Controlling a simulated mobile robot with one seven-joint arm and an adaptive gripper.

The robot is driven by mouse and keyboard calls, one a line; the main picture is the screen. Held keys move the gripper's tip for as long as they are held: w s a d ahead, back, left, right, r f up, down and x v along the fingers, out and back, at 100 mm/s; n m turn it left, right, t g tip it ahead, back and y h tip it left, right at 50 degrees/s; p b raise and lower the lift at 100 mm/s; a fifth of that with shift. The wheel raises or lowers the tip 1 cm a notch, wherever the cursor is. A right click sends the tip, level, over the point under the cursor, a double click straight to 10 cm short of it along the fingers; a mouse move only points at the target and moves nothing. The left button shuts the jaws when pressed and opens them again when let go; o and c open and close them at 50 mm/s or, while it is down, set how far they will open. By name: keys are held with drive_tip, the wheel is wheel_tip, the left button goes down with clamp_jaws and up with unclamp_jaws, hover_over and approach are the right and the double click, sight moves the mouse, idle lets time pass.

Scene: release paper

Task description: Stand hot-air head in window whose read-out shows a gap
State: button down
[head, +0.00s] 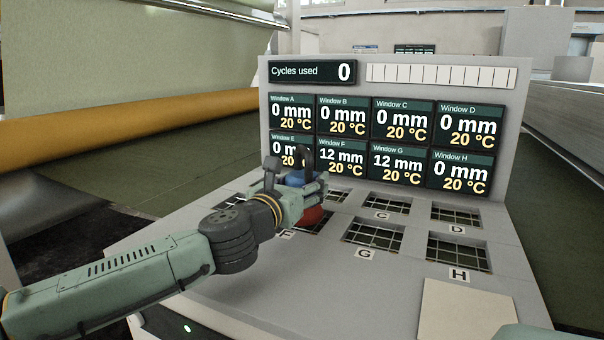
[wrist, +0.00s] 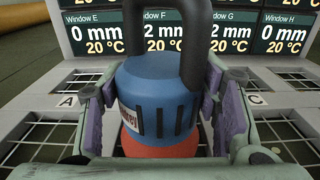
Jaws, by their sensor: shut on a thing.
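My gripper (head: 316,191) is shut on the hot-air head (head: 312,215), a blue and red body with a black loop handle. It also shows upright between the finger pads in the wrist view (wrist: 160,95). The head is over the front row around window F (head: 310,223), partly covering it; I cannot tell whether its red base touches the grid. The window F read-out (head: 341,157) and window G read-out (head: 396,162) show 12 mm. The other read-outs show 0 mm, E partly hidden. All legible temperatures are 20 °C.
Gridded windows C (head: 381,203), D (head: 456,215), G (head: 373,234) and H (head: 458,254) are clear. The upright display panel stands close behind the windows. A cycles counter (head: 312,72) reads 0. A pale square plate (head: 465,312) lies at the front right.

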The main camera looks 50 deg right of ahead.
drive_tip(key=shift+f, duration=0.1)
idle(0.3)
drive_tip(key=c, duration=0.6)
unclamp_jaws()
drive_tip(key=shift+f, duration=0.1)
drive_tip(key=shift+o, duration=0.2)
drive_tip(key=shift+s+a+r, duration=0.1)
drive_tip(key=shift+a+r, duration=0.1)
drive_tip(key=shift+a, duration=0.05)
drive_tip(key=v, duration=1.1)
drive_tip(key=shift+s+a, duration=0.1)
drive_tip(key=shift+a, duration=0.2)
